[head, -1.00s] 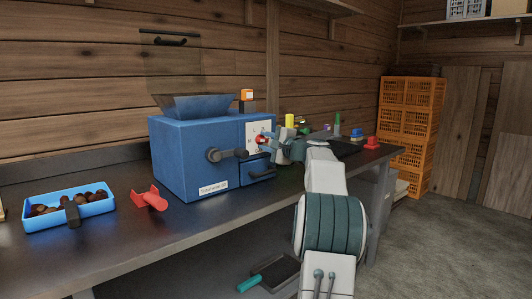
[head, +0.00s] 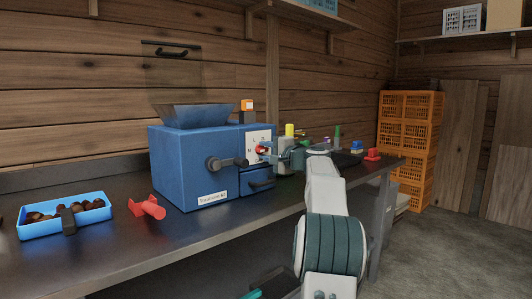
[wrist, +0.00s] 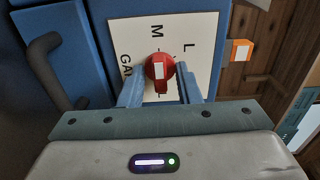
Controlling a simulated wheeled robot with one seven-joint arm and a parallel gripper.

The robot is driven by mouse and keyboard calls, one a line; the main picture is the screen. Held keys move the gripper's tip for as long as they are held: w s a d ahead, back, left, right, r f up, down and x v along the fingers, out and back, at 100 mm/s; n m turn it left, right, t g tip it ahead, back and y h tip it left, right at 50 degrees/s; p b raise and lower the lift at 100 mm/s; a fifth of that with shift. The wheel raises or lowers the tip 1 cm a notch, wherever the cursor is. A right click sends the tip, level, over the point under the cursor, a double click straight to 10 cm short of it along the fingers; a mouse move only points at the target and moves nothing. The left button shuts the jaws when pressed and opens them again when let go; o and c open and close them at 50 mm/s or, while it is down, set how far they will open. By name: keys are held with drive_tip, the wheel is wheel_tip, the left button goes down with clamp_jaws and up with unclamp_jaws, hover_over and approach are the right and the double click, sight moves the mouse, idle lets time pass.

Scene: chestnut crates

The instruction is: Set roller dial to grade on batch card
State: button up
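The red roller dial (wrist: 158,66) sits on a white plate (wrist: 207,35) with black letters L, M and others partly hidden. A pale stripe marks the dial; I cannot tell which letter it points to. In the head view the dial (head: 261,149) is on the right front of the blue machine (head: 185,165). My gripper (wrist: 160,78) is at the dial, one finger on each side, with the fingers apart. Whether they touch it is unclear. My gripper (head: 272,152) also shows in the head view. I cannot make out a batch card.
A crank handle (head: 226,163) and a drawer handle (head: 262,186) stick out of the machine near my gripper. A blue tray of chestnuts (head: 92,222) and a red tool (head: 148,208) lie left on the bench. Several small coloured objects stand right of the machine.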

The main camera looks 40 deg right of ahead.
drive_tip(key=shift+o, duration=0.2)
drive_tip(key=s+d, duration=0.1)
drive_tip(key=s, duration=1.2)
drive_tip(key=shift+s+p, duration=0.35)
drive_tip(key=shift+s, duration=0.05)
drive_tip(key=s+a+r+n+g+y+p, duration=0.15)
drive_tip(key=a+n+g+p, duration=0.3)
drive_tip(key=a+p, duration=0.75)
drive_tip(key=a+r+n+g+y+p, duration=0.25)
drive_tip(key=a+g+p, duration=0.25)
drive_tip(key=a, duration=1.3)
drive_tip(key=s+a+r+n+g+h+p, duration=0.1)
drive_tip(key=s+a+n+g+h+p, duration=0.1)
drive_tip(key=s+a+n+p, duration=0.3)
drive_tip(key=s+a+r+n+g+h+p, duration=0.1)
drive_tip(key=s+a+n+g+h+p, duration=0.2)
drive_tip(key=s+p, duration=1.1)
drive_tip(key=shift+s+a+r+n+g+h, duration=0.35)
drive_tip(key=shift+s+a+n, duration=0.55)
drive_tip(key=shift+s+a, duration=0.7)
